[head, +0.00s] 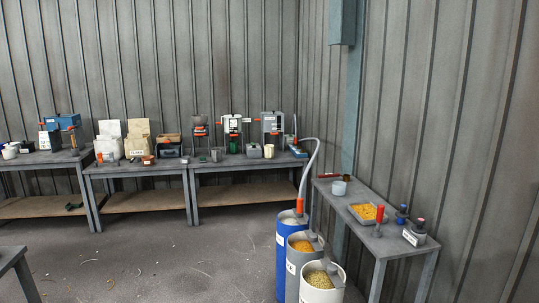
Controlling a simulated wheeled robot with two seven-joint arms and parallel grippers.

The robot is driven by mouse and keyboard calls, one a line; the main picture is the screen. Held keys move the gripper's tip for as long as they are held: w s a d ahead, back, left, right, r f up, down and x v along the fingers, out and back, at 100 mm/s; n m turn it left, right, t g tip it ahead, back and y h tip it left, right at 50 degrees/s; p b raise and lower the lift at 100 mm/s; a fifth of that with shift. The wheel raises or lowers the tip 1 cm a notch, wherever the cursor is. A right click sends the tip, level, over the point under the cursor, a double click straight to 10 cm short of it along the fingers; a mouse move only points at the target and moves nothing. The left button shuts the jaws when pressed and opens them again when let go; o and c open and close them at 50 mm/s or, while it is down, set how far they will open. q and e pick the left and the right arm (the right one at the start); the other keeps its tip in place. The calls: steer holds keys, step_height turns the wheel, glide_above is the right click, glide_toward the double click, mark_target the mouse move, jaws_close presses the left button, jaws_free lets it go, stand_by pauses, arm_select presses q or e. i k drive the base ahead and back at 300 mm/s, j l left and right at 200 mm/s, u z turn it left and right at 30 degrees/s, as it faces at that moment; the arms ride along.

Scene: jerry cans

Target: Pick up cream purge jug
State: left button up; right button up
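A small cream jug-like container (268,151) stands upright on the back right workbench (230,161), in front of the machines. It is too small to read any label. A whitish jug (9,152) stands at the far left on another bench, and a pale cup (339,187) stands on the right-hand table. I cannot tell for certain which one is the purge jug. Neither of my grippers shows in the head view.
Blue, grey and white drums (282,258) of pellets stand on the floor before the right table (348,212). A hose rises from the blue one. A table corner (12,255) shows at lower left. The floor (160,250) between is mostly clear, with thin scraps.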

mark_target(268, 149)
steer(key=i+j+u, duration=0.45)
steer(key=i, duration=0.3)
steer(key=i+j+u, duration=0.25)
steer(key=i, duration=1.1)
steer(key=i+z, duration=0.15)
steer(key=i, duration=0.75)
steer(key=i+j, duration=0.2)
steer(key=i, duration=0.75)
steer(key=i+z, duration=0.35)
steer(key=i, duration=0.35)
steer(key=i+j+z, duration=0.1)
steer(key=i+z, duration=0.25)
steer(key=i, duration=0.35)
steer(key=i+l, duration=0.2)
steer(key=i, duration=0.2)
steer(key=i+l, duration=0.2)
steer(key=i, duration=0.2)
steer(key=i+l+z, duration=0.1)
steer(key=i, duration=0.35)
steer(key=i+l+u, duration=0.1)
steer(key=i+l, duration=0.25)
steer(key=l, duration=0.15)
